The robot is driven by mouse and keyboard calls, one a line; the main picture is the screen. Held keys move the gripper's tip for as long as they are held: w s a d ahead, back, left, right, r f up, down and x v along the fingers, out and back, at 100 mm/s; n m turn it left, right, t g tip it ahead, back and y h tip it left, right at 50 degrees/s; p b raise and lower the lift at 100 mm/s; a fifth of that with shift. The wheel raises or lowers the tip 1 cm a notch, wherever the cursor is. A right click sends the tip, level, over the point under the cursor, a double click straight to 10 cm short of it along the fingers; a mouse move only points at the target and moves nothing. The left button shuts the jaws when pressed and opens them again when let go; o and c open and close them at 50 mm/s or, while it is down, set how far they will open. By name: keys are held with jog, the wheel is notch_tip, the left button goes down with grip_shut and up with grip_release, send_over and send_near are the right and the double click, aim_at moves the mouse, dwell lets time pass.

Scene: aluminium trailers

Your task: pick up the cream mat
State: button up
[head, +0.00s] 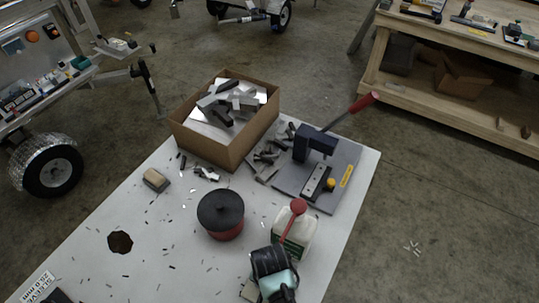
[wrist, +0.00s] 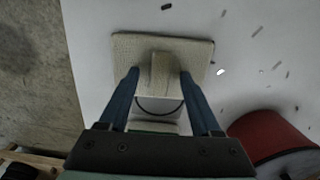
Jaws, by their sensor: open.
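The cream mat (wrist: 123,46) lies flat on the white table in the wrist view, a square pad with a raised strip across its middle. A small part of the cream mat (head: 249,292) shows at the bottom of the head view; my arm hides the rest. My gripper (wrist: 159,74) is open, its two blue fingers over the mat on either side of the raised strip. I see a gap between each finger and the strip. I cannot tell whether the fingertips touch the mat.
A red pot with a black lid (head: 220,213) stands near my gripper; its red side (wrist: 270,135) shows in the wrist view. A white jug with a red cap (head: 292,235) is close to my arm. A cardboard box (head: 205,148) and a lever press (head: 318,145) stand farther back. Small scraps litter the table.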

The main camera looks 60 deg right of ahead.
jog(key=shift+f, duration=0.1)
grip_shut()
dwell(0.3)
notch_tip(320, 180, up, 18)
jog(key=p, duration=0.2)
dwell(0.6)
